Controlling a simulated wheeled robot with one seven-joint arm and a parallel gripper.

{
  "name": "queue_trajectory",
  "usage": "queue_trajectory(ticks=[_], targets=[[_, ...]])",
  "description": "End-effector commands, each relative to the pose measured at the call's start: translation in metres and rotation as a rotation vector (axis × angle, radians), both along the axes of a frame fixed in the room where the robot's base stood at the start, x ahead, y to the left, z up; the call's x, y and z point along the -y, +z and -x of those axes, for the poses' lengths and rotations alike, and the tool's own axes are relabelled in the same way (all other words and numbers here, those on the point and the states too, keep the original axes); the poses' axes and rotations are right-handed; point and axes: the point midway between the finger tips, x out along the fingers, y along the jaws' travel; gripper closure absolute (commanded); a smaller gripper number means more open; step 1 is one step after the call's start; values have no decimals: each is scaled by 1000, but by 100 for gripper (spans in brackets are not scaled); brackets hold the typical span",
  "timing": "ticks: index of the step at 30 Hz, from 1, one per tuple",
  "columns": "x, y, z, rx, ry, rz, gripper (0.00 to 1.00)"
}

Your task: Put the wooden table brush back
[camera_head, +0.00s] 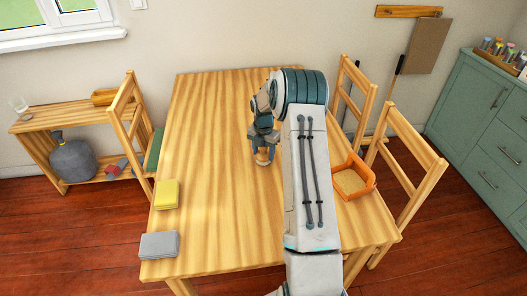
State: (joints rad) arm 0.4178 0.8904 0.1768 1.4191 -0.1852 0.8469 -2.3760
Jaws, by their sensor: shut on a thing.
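My gripper (262,157) is over the middle of the wooden table (205,110), pointing down. It is shut on a small wood-coloured thing, which I take to be the wooden table brush; it blends with the tabletop and is mostly hidden by the jaws. I cannot tell whether it touches the table.
A yellow block (167,194) and a grey block (159,245) lie on the table's left side. Wooden chairs (425,160) stand right and left. A low shelf (60,115) is at left, a green cabinet (480,120) at right. The table's far left is clear.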

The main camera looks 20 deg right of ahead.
Motion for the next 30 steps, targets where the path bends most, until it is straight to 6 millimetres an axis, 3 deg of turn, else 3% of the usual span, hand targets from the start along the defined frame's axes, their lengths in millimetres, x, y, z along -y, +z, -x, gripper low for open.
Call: queue_trajectory(ticks=[6, 7, 9, 20, 23, 30], targets=[[0, -5, 0, -1, 0, -1, 73], [0, -3, 0, 0, 0, 0, 40], [0, -3, 0, -1, 0, -1, 26], [0, 3, 0, 0, 0, 0, 26], [0, 16, -1, 3, 0, 0, 26], [1, 68, 0, 4, -1, 1, 26]])
